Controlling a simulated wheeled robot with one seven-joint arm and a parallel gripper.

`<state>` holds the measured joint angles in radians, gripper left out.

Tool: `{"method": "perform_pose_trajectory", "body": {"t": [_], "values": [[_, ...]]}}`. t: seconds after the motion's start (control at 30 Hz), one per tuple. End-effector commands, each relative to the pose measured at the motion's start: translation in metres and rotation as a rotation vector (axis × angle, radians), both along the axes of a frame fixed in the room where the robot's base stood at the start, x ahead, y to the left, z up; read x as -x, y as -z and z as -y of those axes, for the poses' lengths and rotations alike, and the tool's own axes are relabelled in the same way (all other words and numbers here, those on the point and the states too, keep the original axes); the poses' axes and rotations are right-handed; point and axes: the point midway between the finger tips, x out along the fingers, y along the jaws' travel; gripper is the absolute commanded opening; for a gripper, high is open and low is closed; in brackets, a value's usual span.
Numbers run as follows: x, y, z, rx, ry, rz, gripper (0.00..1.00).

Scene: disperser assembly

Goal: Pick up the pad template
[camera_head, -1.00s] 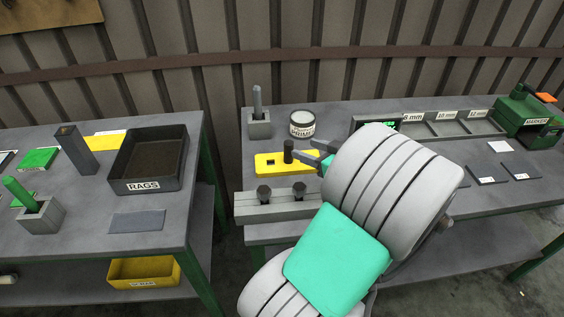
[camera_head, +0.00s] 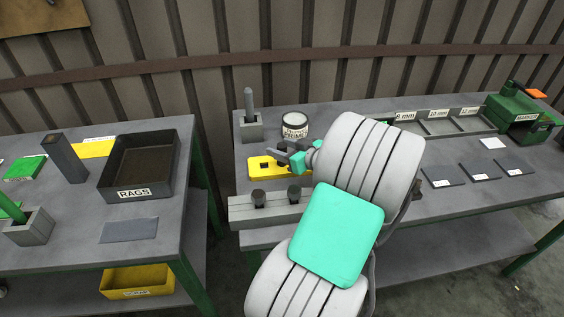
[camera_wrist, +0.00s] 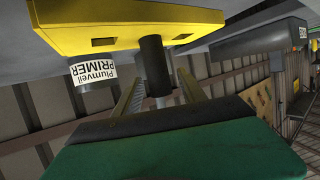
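The pad template appears to be the yellow plate (camera_head: 257,173) with square dark holes, lying on the right table behind the grey block. In the wrist view, which is upside down, the yellow plate (camera_wrist: 75,28) fills the top. Its dark upright knob (camera_wrist: 152,66) shows between my two fingers. My gripper (camera_head: 274,153) is over the plate in the head view, and its fingers partly cover the knob there. In the wrist view my gripper (camera_wrist: 160,82) is open, with a visible gap between the knob and the right finger.
A primer can (camera_head: 295,126) and a grey holder with a post (camera_head: 250,127) stand behind the plate. A grey block with two dark knobs (camera_head: 270,207) is in front. Labelled bins (camera_head: 438,126), dark flat plates (camera_head: 443,176) and a green marker machine (camera_head: 517,117) are to the right.

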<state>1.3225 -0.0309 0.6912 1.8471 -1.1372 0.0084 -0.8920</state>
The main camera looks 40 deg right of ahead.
Motion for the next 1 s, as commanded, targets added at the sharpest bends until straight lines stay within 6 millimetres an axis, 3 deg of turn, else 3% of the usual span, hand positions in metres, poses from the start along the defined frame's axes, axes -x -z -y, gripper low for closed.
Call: {"method": "perform_pose_trajectory", "body": {"t": [0.57,1.0], "values": [[-0.0001,-0.0003,-0.0005,0.001,-0.001,0.0,0.0],[-0.0001,-0.0004,-0.0005,0.001,-0.001,0.0,0.0]]}}
